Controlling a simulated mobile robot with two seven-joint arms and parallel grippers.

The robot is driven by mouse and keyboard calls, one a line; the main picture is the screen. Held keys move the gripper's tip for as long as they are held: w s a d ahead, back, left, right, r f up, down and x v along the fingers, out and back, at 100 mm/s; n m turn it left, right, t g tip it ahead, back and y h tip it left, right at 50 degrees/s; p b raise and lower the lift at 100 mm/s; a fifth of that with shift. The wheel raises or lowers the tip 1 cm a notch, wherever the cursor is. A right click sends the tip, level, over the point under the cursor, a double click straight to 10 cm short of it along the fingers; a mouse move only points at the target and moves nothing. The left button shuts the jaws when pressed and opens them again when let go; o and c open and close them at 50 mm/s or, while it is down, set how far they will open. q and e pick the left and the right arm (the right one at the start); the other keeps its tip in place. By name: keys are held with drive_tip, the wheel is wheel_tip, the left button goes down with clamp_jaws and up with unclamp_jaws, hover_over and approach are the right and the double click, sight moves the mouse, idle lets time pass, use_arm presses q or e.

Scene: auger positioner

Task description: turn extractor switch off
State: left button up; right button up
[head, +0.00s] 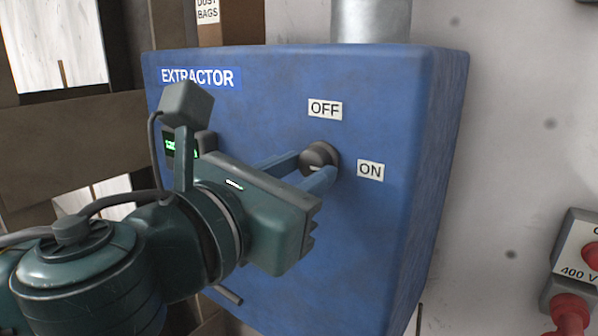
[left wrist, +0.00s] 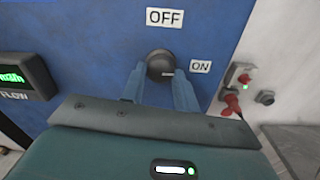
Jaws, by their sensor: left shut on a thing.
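The extractor box (head: 370,240) is a blue cabinet labelled EXTRACTOR. Its switch (head: 318,154) is a dark round knob on the front face, with an OFF label above it and an ON label to its right. My left gripper (head: 317,168) reaches in from the left, and its blue fingers are shut on the knob, one on each side. In the left wrist view the knob (left wrist: 160,64) sits between the two fingertips (left wrist: 158,76). A light mark on the knob's edge points right, toward the ON label (left wrist: 200,67). My right gripper is not in view.
A lit green FLOW display (left wrist: 22,76) is on the box left of the knob, partly hidden by my arm in the head view. A metal duct (head: 371,20) rises from the box top. A red 400 V plug and socket (head: 572,305) is on the wall at right.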

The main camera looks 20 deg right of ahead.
use_arm(q)
drive_tip(key=shift+n, duration=0.8)
drive_tip(key=n+b, duration=0.1)
drive_tip(key=n, duration=0.6)
drive_tip(key=shift+n, duration=0.4)
drive_tip(key=n, duration=0.4)
drive_tip(key=shift+r+g+b, duration=0.1)
drive_tip(key=shift+g+b, duration=0.2)
drive_tip(key=shift+b, duration=0.05)
drive_tip(key=n, duration=0.3)
drive_tip(key=shift+n, duration=0.5)
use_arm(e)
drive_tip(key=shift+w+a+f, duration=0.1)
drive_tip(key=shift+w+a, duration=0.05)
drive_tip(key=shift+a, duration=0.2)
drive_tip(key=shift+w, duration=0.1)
